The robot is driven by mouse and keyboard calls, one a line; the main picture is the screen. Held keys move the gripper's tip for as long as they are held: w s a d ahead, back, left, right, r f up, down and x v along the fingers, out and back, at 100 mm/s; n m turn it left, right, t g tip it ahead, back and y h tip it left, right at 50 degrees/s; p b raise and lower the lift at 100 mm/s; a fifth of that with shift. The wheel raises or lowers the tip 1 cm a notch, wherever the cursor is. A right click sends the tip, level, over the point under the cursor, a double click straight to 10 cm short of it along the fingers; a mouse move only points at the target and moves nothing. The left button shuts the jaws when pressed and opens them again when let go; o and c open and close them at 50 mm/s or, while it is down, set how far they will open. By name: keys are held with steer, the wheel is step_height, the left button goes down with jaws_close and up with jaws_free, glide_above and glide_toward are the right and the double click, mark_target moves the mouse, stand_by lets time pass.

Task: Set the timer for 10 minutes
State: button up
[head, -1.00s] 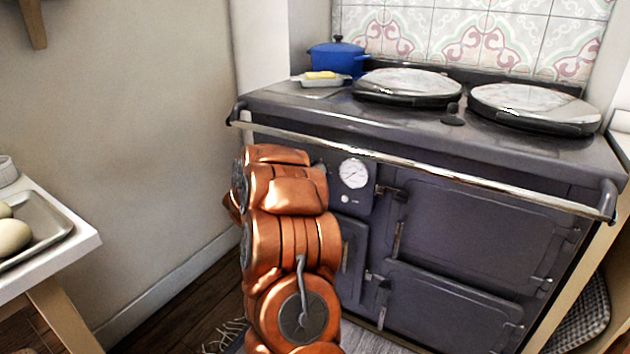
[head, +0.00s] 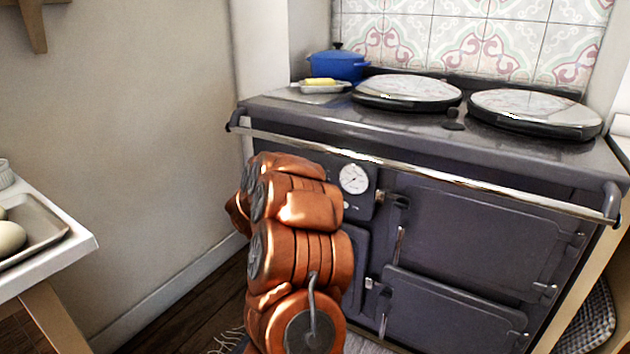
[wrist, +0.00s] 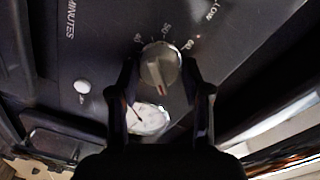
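The timer knob (wrist: 160,66) is a round grey dial on the dark stove panel in the wrist view. A red mark shows on its lower side. Printed numbers 40, 50 and 60 lie along its upper side, with the word MINUTES to the left. My gripper (wrist: 161,70) has one dark finger on each side of the knob. The fingers are apart, and narrow gaps seem to show between them and the knob; firm contact is not visible. In the head view my copper arm hides the knob and gripper.
A white round gauge (head: 354,179) is on the stove front (head: 460,240), beside my arm; it also shows below the knob in the wrist view (wrist: 150,119). A small white button (wrist: 82,87) is nearby. A chrome rail (head: 420,170) runs across above. A white table (head: 75,255) stands left.

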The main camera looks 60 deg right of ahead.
steer(key=shift+o, duration=1.2)
steer(key=a, duration=1.2)
steer(key=shift+r, duration=0.2)
